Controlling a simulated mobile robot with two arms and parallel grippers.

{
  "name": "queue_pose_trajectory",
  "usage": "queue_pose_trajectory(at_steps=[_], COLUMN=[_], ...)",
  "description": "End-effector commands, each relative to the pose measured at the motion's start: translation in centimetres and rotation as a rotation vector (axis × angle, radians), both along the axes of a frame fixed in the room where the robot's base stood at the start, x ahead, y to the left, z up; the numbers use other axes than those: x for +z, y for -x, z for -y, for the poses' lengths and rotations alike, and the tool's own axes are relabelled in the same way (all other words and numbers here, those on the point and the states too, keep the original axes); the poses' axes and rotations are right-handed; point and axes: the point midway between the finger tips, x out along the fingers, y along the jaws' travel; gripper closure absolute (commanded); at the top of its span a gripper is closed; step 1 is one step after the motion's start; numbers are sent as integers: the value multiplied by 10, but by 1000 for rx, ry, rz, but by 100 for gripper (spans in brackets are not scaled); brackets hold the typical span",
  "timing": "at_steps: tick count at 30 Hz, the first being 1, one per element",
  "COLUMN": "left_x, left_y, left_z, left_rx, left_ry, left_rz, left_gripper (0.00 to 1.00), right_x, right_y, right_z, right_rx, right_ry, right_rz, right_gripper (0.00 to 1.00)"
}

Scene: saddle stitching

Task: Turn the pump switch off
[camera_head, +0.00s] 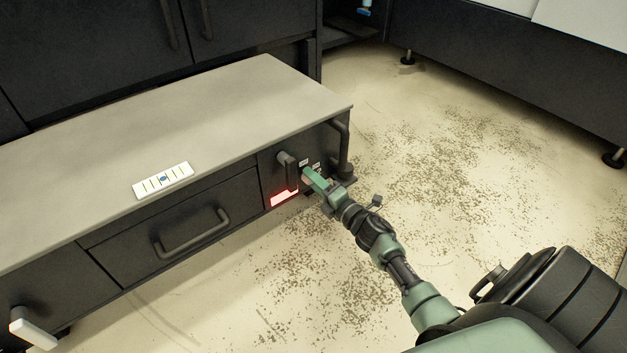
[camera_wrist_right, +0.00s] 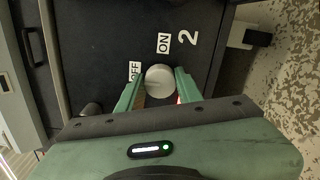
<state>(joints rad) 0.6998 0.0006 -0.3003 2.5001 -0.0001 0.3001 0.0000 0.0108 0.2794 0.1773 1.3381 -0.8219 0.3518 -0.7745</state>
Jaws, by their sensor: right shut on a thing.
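The pump switch is a round grey knob (camera_wrist_right: 159,79) on the dark cabinet front. A white OFF label (camera_wrist_right: 134,71) and a white ON label (camera_wrist_right: 163,42) sit beside it in the wrist view. My right gripper (camera_head: 309,178) reaches the right end of the cabinet front. In the wrist view its green fingers (camera_wrist_right: 160,92) are closed on the knob, one on each side. In the head view the gripper hides most of the knob. I cannot tell which label the knob points to. My left gripper is not in view.
The low dark cabinet (camera_head: 118,257) has a grey top (camera_head: 240,95) with a white marked plate (camera_head: 163,181) on it. A dark lever-like handle (camera_head: 288,170) and a lit red panel (camera_head: 284,198) are close to my gripper. The speckled floor (camera_head: 440,160) on the right is open.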

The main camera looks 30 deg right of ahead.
Motion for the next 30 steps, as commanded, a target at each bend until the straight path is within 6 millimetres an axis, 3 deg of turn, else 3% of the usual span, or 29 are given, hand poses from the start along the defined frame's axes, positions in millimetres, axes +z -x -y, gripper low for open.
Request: queue_pose_trajectory(at_steps=[2, 3, 5, 16, 30], left_x=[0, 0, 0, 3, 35], left_y=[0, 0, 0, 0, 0], left_z=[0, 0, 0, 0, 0], left_rx=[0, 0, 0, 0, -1], left_ry=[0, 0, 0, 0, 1], left_rz=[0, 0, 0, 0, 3], left_gripper=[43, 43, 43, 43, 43], right_x=[-2, -2, -2, 0, 1], right_y=[1, 1, 1, 5, 73], right_z=[0, 0, 0, 0, 6], right_rx=[1, 1, 1, 0, 0], right_ry=[4, 3, 3, 0, -1], right_rz=[-3, -3, -3, -2, -3], right_gripper=[100, 57, 43, 43, 43])
